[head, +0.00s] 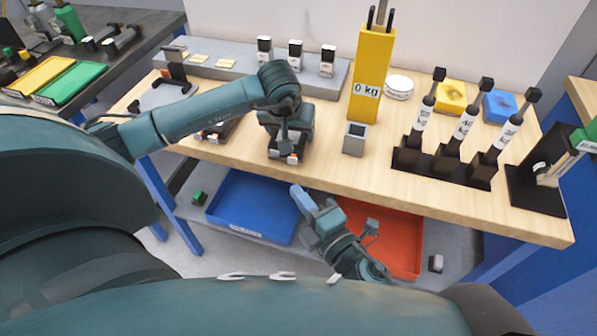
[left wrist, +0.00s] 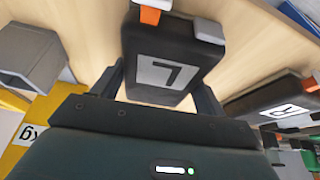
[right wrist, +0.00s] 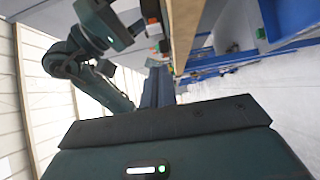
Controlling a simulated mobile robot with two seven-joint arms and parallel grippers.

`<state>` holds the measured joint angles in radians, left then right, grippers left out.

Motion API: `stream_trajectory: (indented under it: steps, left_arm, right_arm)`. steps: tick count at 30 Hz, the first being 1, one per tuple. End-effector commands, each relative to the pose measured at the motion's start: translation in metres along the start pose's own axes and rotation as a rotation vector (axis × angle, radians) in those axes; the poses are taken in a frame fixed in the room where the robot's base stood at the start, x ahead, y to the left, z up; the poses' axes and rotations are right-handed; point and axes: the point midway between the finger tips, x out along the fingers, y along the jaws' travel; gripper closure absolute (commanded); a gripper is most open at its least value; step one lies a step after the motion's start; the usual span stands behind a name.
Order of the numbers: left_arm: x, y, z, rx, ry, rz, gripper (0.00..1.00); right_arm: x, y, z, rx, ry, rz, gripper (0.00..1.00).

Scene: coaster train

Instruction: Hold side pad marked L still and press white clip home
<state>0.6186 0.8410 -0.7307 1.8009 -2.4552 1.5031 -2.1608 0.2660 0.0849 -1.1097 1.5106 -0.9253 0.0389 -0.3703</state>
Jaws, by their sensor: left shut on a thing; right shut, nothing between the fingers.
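The black side pad marked L (left wrist: 165,72) lies on the wooden table, held between the two fingers of my left gripper (head: 286,143). Its L label faces the left wrist camera. At its far end, the left wrist view shows a white clip (left wrist: 207,29) and an orange piece (left wrist: 149,15) side by side. Whether the white clip is fully seated I cannot tell. My right gripper (head: 299,193) is shut and empty, below and in front of the table's front edge, apart from the pad.
A second pad marked R (left wrist: 283,103) lies left of the L pad in the head view. A small grey block (head: 355,139) and a yellow 0 kg tower (head: 371,75) stand to the right. Blue (head: 243,191) and red (head: 405,228) trays sit on the lower shelf.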

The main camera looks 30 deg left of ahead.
Motion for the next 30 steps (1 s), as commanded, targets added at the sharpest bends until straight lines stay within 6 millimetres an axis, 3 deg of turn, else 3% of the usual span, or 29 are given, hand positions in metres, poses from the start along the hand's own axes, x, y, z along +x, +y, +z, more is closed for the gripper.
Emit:
stream_trajectory:
  steps: [3, 9, 25, 30]
  left_arm:
    - [-0.001, 0.0, -0.001, -0.001, 0.002, 0.0, 0.6]
    - [-0.001, 0.0, -0.001, -0.001, 0.002, 0.0, 0.6]
    - [0.0, 0.0, -0.001, -0.001, 0.001, 0.0, 0.6]
    - [-0.001, 0.0, 0.0, 0.0, 0.001, 0.001, 0.6]
  right_arm:
    - [0.027, 0.002, -0.001, 0.001, 0.0, 0.002, 1.0]
    - [0.046, 0.001, 0.021, -0.001, -0.002, 0.0, 1.0]
    - [0.054, 0.0, 0.029, 0.0, -0.001, 0.0, 1.0]
    - [0.066, 0.0, 0.042, -0.001, -0.002, 0.0, 1.0]
